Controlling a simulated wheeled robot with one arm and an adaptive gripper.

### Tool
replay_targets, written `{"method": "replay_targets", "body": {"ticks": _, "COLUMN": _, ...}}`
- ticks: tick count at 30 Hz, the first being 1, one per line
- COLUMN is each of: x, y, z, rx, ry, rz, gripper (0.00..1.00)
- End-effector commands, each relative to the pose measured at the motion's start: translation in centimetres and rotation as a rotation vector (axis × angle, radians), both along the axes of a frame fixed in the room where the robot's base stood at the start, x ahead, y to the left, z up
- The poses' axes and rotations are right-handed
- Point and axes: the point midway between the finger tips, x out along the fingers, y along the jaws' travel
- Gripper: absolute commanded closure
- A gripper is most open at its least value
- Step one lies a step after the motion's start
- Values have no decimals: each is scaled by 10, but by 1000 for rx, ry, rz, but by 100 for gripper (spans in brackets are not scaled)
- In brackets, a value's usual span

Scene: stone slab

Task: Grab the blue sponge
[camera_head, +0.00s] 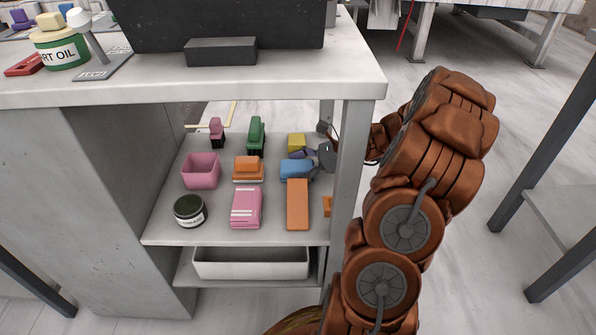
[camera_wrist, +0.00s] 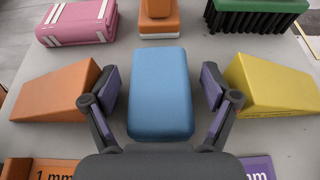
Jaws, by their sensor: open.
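The blue sponge (camera_wrist: 160,92) is a rounded block lying on the shelf, in the middle of the wrist view. It also shows in the head view (camera_head: 295,169), partly hidden by neighbouring things and my gripper. My gripper (camera_wrist: 160,96) is open, with one purple-padded finger on each side of the sponge and a visible gap on both sides. In the head view my gripper (camera_head: 314,160) reaches into the shelf from the right, behind the table leg.
An orange wedge (camera_wrist: 55,92) is close to my left finger, a yellow wedge (camera_wrist: 270,85) close to the right one. A pink block (camera_wrist: 78,22), an orange-and-white item (camera_wrist: 160,18) and a green brush (camera_wrist: 255,12) lie beyond. The tabletop (camera_head: 200,85) is above the shelf.

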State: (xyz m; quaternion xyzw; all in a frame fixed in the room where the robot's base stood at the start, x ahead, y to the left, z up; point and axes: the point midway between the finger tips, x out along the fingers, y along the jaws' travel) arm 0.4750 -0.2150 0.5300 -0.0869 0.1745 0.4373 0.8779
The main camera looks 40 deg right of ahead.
Motion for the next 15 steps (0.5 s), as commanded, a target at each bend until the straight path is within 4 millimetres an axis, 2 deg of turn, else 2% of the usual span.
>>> {"method": "replay_targets", "body": {"ticks": 2, "x": 0, "y": 0, "z": 0, "rx": 0, "ry": 0, "rz": 0, "gripper": 18}}
{"method": "replay_targets", "body": {"ticks": 15, "x": 0, "y": 0, "z": 0, "rx": 0, "ry": 0, "rz": 0, "gripper": 63}}
